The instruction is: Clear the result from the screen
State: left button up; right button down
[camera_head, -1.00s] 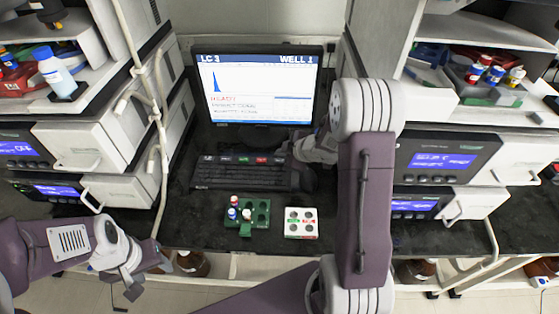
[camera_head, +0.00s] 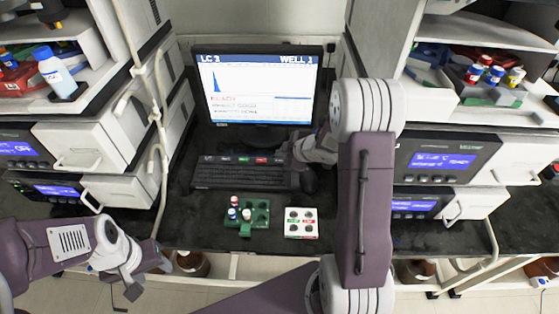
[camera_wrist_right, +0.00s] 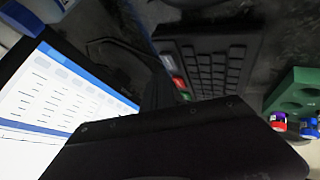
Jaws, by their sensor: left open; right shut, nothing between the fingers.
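The screen (camera_head: 255,88) stands at the back middle and shows "LC 3", "WELL 1", a blue peak and a red "READY" line. It also fills the left of the right wrist view (camera_wrist_right: 50,105). The black keyboard (camera_head: 240,177) lies in front of it, with a row of coloured keys along its back edge; it also shows in the right wrist view (camera_wrist_right: 215,55). My right gripper (camera_head: 290,147) is shut and empty by the right end of the keyboard's back edge; its fingertips are hard to make out. My left gripper (camera_head: 130,285) is open and empty at the lower left.
A green rack (camera_head: 262,212) with several capped vials and a white tray (camera_head: 301,223) sit in front of the keyboard. A black mouse (camera_head: 309,181) lies at its right. Instrument stacks with blue displays stand on both sides.

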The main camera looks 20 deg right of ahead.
aim_at(282, 162)
jog(key=shift+f, duration=0.4)
jog(key=shift+f+b, duration=0.45)
jog(key=shift+b, duration=0.15)
dwell(0.5)
jog(key=shift+r, duration=0.1)
jog(key=shift+r+p, duration=0.8)
jog(key=shift+p, duration=0.1)
notch_tip(282, 162, up, 5)
jog(key=p, duration=0.5)
jog(key=shift+r, duration=0.1)
